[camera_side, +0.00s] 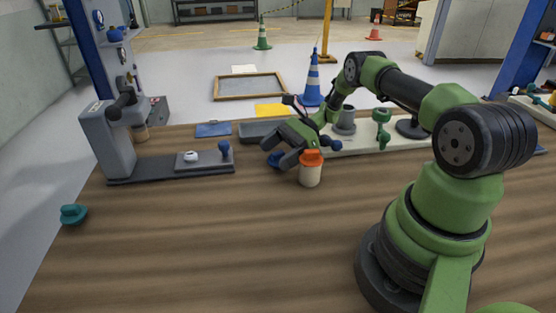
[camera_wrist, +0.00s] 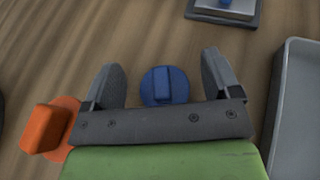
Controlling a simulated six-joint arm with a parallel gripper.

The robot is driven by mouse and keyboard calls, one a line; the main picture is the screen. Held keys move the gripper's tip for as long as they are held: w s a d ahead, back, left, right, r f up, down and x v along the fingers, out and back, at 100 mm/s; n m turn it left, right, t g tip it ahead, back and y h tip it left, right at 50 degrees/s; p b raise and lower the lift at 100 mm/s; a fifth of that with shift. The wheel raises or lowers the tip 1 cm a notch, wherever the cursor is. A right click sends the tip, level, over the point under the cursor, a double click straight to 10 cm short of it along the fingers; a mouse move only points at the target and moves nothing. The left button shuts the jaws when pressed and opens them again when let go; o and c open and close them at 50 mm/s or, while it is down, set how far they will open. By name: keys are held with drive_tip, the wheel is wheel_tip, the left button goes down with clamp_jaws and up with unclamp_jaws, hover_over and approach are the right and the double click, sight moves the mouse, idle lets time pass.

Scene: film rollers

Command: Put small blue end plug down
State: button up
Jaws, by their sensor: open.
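The small blue end plug (camera_wrist: 165,86) stands on the wooden table between the two fingers of my gripper (camera_wrist: 163,80) in the wrist view. It has a round base and a raised grip. Gaps show between it and both fingers, so the gripper is open and not holding it. In the side view my gripper (camera_side: 277,150) is low over the table near the back, and the plug (camera_side: 274,160) shows only partly beside the fingers.
A cream roller with an orange cap (camera_side: 310,168) stands close to my gripper; its orange cap (camera_wrist: 46,128) is at left in the wrist view. A grey tray (camera_wrist: 297,115) lies at right. A grey fixture (camera_side: 112,138) stands at left. A teal plug (camera_side: 73,214) lies front left. The front table is clear.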

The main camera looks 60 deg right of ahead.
drive_tip(key=shift+w+a+f, duration=0.25)
drive_tip(key=shift+a, duration=0.3)
drive_tip(key=c, duration=1.1)
drive_tip(key=shift+o, duration=0.2)
